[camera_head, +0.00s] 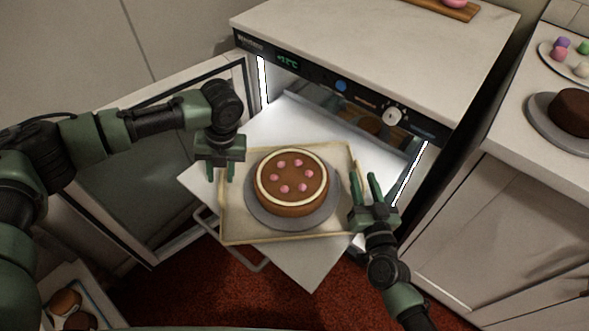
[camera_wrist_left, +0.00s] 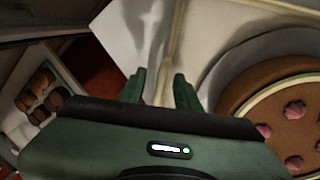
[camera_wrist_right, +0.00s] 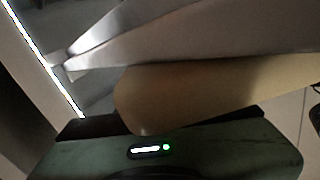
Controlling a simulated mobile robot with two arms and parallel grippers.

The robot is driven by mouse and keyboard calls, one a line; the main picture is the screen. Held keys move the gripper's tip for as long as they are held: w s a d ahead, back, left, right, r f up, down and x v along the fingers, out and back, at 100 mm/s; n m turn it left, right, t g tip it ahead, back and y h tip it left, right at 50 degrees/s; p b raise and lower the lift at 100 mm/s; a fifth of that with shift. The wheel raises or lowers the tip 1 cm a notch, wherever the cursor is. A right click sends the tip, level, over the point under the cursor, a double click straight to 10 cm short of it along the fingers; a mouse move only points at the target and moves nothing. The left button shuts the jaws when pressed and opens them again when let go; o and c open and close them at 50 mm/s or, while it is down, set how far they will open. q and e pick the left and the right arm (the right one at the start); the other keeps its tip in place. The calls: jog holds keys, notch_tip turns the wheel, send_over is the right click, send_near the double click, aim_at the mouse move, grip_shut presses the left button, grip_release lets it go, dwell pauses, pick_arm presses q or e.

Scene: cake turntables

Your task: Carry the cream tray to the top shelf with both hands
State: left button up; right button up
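The cream tray (camera_head: 235,232) lies on a pulled-out white shelf (camera_head: 310,270) in front of the open cooler. A round brown cake (camera_head: 291,178) with a pale ring and pink dots sits on a grey stand (camera_head: 262,212) on the tray. My left gripper (camera_head: 222,176) is open at the tray's left edge; in the left wrist view its fingers (camera_wrist_left: 160,88) stand apart with the tray's rim between them. My right gripper (camera_head: 365,188) is at the right edge, fingers apart around the rim. In the right wrist view the tray (camera_wrist_right: 200,95) hides the fingers.
The cooler's lit inside (camera_head: 330,120) is behind the tray, under a white top (camera_head: 370,45) with a control panel. Its open door (camera_head: 140,165) stands at the left. A counter with a dark cake (camera_head: 572,112) is at the right. A box of pastries (camera_head: 72,305) is low left.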

jog(key=shift+s, duration=0.1)
pick_arm(q)
notch_tip(320, 180, up, 11)
jog(key=d, duration=0.2)
jog(key=shift+w+f, duration=0.15)
jog(key=shift+w, duration=0.05)
pick_arm(e)
jog(key=s+d, duration=0.2)
jog(key=s, duration=0.9)
jog(key=shift+s, duration=0.35)
